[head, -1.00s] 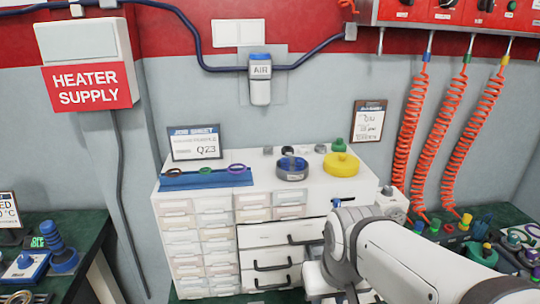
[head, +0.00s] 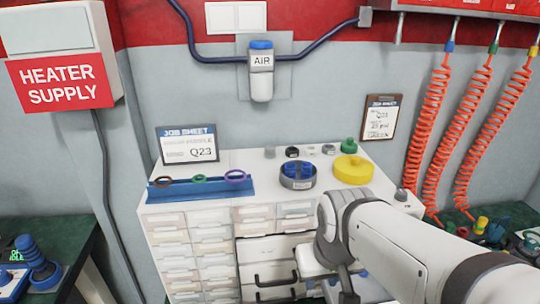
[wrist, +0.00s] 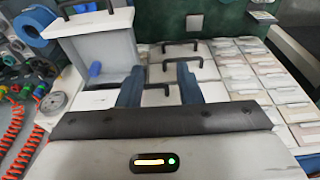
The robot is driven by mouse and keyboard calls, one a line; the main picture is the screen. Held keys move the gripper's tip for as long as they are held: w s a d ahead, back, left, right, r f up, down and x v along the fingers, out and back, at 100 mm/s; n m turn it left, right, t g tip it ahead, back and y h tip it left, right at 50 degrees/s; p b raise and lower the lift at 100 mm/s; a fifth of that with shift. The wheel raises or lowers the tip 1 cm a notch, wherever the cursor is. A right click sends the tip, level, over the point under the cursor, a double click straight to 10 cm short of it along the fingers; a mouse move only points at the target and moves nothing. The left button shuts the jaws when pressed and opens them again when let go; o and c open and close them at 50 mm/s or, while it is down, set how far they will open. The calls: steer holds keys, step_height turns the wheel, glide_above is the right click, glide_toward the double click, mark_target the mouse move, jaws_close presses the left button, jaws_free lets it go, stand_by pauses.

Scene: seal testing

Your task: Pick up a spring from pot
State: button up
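A round grey pot (head: 297,183) stands on top of the white cabinet in the head view. Blue pieces (head: 298,170) show inside it; I cannot tell whether they are springs. My gripper (wrist: 158,74) shows in the wrist view with two dark blue fingers apart and nothing between them. It faces the drawer fronts of a cabinet, away from the pot. In the head view my arm reaches in from the lower right, and the gripper itself is hidden or out of frame.
A blue rack with rings (head: 200,190) lies left. Orange coiled hoses (head: 430,125) hang at right. In the wrist view a drawer (wrist: 95,45) stands open with a blue cylinder (wrist: 95,69).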

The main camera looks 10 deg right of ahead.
steer(key=w+r+m+g+p, duration=0.1)
steer(key=w+r+m+p, duration=0.2)
steer(key=w+r+m, duration=0.55)
step_height(320, 180, up, 6)
steer(key=m+g+p, duration=0.2)
steer(key=m+p, duration=0.1)
steer(key=m, duration=0.4)
glide_above(291, 165)
steer(key=shift+s+r, duration=0.15)
steer(key=shift+r, duration=0.05)
steer(key=shift+w+f, duration=0.1)
steer(key=shift+w, duration=0.1)
steer(key=shift+f, duration=0.4)
step_height(291, 165, down, 7)
steer(key=shift+r+p, duration=0.1)
steer(key=shift+p, duration=0.25)
steer(key=shift+s, duration=0.1)
steer(key=shift+c, duration=0.3)
steer(key=c, duration=0.6)
steer(key=shift+o, duration=0.2)
